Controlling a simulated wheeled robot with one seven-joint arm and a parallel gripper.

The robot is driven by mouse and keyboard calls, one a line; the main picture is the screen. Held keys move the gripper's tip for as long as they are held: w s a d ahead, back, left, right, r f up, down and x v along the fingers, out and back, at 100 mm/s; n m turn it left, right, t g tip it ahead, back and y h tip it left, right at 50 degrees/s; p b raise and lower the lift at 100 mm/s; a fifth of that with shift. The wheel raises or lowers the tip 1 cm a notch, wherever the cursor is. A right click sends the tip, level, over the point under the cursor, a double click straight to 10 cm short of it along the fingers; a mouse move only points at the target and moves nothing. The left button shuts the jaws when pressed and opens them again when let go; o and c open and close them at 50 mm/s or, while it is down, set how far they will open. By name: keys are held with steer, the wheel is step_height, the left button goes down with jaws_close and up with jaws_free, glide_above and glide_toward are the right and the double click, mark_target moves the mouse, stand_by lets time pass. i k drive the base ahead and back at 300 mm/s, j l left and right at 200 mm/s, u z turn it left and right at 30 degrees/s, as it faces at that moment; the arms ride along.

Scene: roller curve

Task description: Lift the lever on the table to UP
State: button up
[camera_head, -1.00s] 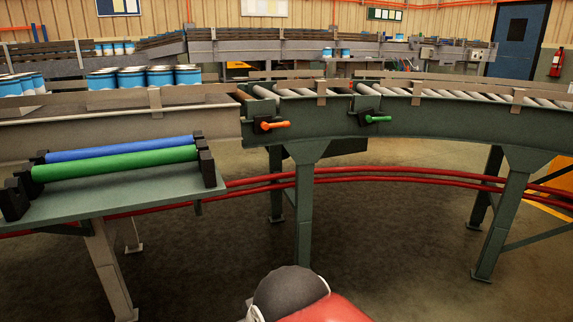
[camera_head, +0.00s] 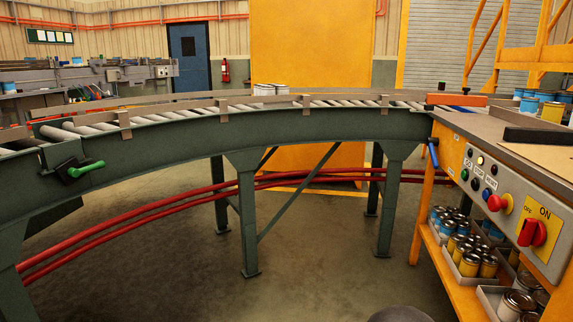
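An orange table (camera_head: 453,150) with a grey top stands at the right. A blue lever-like handle (camera_head: 433,152) is at its left front corner, slanting mostly downward; its exact setting and any UP label are too small to tell. The table's front panel (camera_head: 479,160) carries small buttons, a red push button (camera_head: 496,202) and a red rotary switch (camera_head: 533,233) on a yellow ON/OFF plate. A green lever (camera_head: 87,169) sticks out from the conveyor at the left. My gripper is not in view; only a dark rounded part of my arm shows at the bottom edge.
A curved green roller conveyor (camera_head: 320,128) runs from the left to the table. Its legs and red pipes (camera_head: 150,223) stand below. Cans in trays (camera_head: 470,265) fill the table's lower shelf. Open floor (camera_head: 170,280) lies in front.

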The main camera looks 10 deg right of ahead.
mark_target(431, 142)
steer(key=i+z, duration=0.15)
steer(key=z, duration=1.05)
steer(key=i+j+u, duration=0.1)
steer(key=i+j, duration=0.15)
steer(key=i, duration=0.3)
steer(key=i+j+u, duration=0.1)
steer(key=i+j, duration=0.15)
steer(key=i, duration=0.3)
steer(key=i+j, duration=0.15)
steer(key=i, duration=0.4)
steer(key=i+j+u, duration=0.15)
steer(key=i, duration=0.4)
